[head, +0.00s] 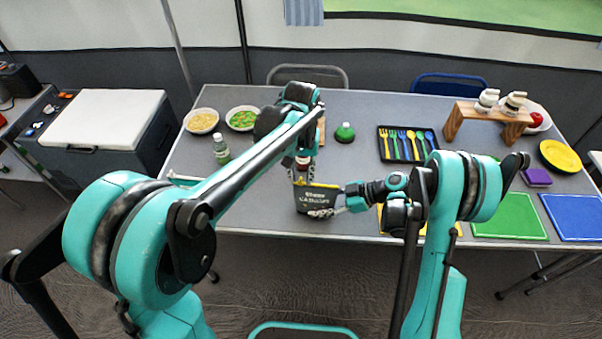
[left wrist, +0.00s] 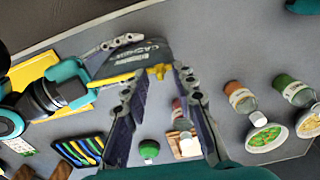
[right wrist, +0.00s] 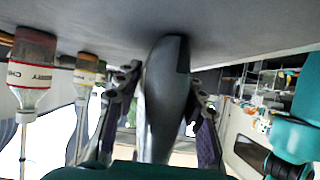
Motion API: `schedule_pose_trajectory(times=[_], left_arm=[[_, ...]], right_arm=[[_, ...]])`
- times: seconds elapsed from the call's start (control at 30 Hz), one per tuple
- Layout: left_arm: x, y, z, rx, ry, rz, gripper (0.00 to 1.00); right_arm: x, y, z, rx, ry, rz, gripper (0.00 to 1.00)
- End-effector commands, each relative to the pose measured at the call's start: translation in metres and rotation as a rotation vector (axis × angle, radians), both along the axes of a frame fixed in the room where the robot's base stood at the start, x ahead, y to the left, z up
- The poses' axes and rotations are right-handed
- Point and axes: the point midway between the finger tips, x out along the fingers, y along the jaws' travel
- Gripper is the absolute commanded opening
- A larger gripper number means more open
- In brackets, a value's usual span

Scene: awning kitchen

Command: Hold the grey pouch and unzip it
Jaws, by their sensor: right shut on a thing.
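The grey pouch (head: 316,196) is held upright over the front part of the table, with lettering on its face. A yellow zipper runs along its top edge. My right gripper (head: 334,207) is shut on the pouch from the right; in the right wrist view the pouch (right wrist: 165,95) stands between its fingers. My left gripper (head: 303,176) is above the pouch. In the left wrist view, the left gripper (left wrist: 157,80) is open, its fingers spread on either side of the yellow zipper pull (left wrist: 160,71). Whether a finger touches the pouch (left wrist: 142,55) cannot be told.
A green-topped container (head: 344,133) and a cutlery tray (head: 405,145) stand behind. Two bowls (head: 202,121) and a bottle (head: 221,150) stand left. A green board (head: 510,216), a blue board (head: 575,216) and a wooden stand (head: 490,118) are right. Bottles (right wrist: 32,70) show close in the right wrist view.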

Motion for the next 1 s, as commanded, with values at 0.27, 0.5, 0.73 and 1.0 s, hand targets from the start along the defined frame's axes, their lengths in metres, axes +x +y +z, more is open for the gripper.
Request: schedule_pose_trajectory(times=[0.27,0.5,0.73,1.0], left_arm=[[0.0,0.0,0.0,0.0,0.0,0.0,0.03],[0.0,0.0,0.0,0.0,0.0,0.0,0.0],[0.0,-0.007,0.0,0.0,0.0,-0.003,0.0],[-0.004,-0.067,0.0,0.0,0.0,-0.006,0.0]], right_arm=[[0.0,0.0,-0.001,-0.003,0.0,0.0,0.16],[0.0,0.0,-0.001,-0.003,0.0,0.0,0.16],[0.0,0.0,-0.001,-0.004,0.0,0.0,0.16],[0.0,0.0,-0.001,-0.004,0.0,0.0,0.16]])
